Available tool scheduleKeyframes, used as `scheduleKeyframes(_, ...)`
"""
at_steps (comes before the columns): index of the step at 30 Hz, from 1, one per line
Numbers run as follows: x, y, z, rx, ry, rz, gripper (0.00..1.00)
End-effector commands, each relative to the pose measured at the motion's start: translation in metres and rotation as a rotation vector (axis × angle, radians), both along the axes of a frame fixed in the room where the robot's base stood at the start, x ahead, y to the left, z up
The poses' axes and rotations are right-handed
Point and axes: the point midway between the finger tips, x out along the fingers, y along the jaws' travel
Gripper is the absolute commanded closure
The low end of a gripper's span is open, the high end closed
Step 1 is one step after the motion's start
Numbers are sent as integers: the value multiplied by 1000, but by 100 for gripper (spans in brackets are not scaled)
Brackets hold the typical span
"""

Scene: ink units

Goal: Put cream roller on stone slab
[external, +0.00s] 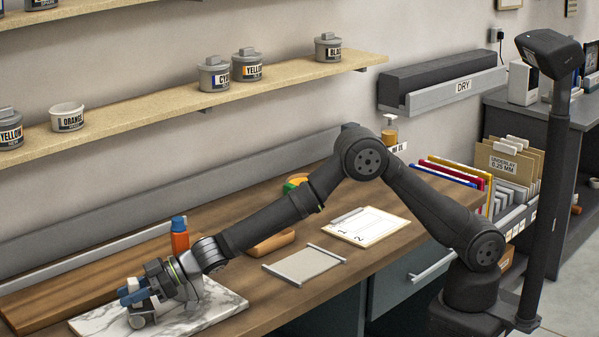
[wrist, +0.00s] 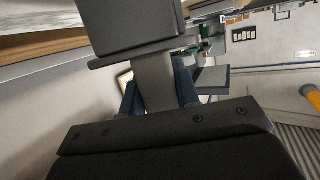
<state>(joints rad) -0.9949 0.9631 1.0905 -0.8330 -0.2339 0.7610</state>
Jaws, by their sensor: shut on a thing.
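The stone slab (external: 222,308), white with grey veins, lies at the front left of the wooden bench in the external view. My gripper (external: 138,298) is low over the slab's left part, its blue fingers shut on the cream roller. In the wrist view the blue finger pads (wrist: 158,95) are partly seen around a grey piece, with dark parts covering much of the view.
An orange bottle with a blue cap (external: 180,235) stands behind my wrist. Shelves with pots (external: 215,75) run along the wall above.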

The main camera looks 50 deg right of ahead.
Motion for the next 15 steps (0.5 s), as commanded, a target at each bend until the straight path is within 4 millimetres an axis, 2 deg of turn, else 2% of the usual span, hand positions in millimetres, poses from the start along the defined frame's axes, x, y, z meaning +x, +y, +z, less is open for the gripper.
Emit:
scheduleKeyframes(7, 0, 0, 0, 1, 0, 0, 100)
scheduleKeyframes(15, 0, 0, -10, -2, 1, 0, 100)
